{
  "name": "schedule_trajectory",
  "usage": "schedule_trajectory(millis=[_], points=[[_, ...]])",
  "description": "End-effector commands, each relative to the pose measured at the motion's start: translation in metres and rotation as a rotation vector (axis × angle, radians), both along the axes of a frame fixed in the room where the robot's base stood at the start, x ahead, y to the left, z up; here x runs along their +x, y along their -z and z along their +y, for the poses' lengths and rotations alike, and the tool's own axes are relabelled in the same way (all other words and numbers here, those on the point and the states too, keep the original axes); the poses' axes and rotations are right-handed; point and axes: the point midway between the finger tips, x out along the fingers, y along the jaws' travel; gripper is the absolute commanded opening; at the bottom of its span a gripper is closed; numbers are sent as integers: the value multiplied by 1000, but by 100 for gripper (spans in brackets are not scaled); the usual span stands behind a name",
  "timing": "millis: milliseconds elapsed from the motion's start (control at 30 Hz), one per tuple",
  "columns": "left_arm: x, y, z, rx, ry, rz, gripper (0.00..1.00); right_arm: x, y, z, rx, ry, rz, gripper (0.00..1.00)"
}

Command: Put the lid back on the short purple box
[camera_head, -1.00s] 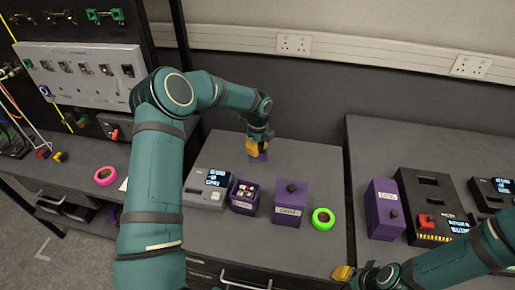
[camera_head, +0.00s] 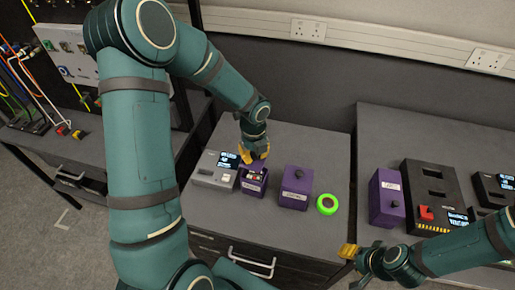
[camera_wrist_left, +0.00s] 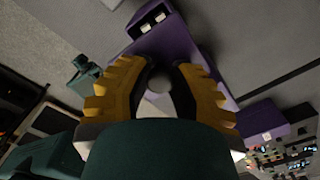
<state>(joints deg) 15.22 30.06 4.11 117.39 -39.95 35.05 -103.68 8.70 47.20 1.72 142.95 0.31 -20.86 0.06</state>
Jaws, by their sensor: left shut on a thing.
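The short purple box (camera_head: 252,188) stands open on the middle table, with small items showing inside it. My left gripper (camera_head: 254,156) is right above its back part, shut on the knob of the purple lid (camera_head: 252,165). In the left wrist view the fingers (camera_wrist_left: 160,82) close around the round knob, and the purple lid (camera_wrist_left: 165,45) shows beyond them. The lid looks to be over or just behind the box's opening; whether they touch I cannot tell. My right gripper (camera_head: 347,252) is low at the front right, away from the box; its opening is unclear.
A grey device with a display (camera_head: 214,172) stands close left of the box. A taller purple box with its lid on (camera_head: 295,187) stands to the right, then a green tape roll (camera_head: 327,204). Another purple box (camera_head: 386,197) and a black device (camera_head: 435,195) are on the right table.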

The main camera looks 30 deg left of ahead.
Motion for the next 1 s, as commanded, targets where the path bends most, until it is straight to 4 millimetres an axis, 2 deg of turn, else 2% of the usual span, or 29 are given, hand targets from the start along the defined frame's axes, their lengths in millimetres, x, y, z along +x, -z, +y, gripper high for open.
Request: schedule_trajectory(millis=[267,700,1000], points=[[0,13,0,-1,1,1,0,0,13,1,-2,0,0,47],[0,50,-1,-1,1,1,0,1,50,2,-9,2,2,47],[0,64,0,0,1,0,0,1,60,3,-11,2,1,47]])
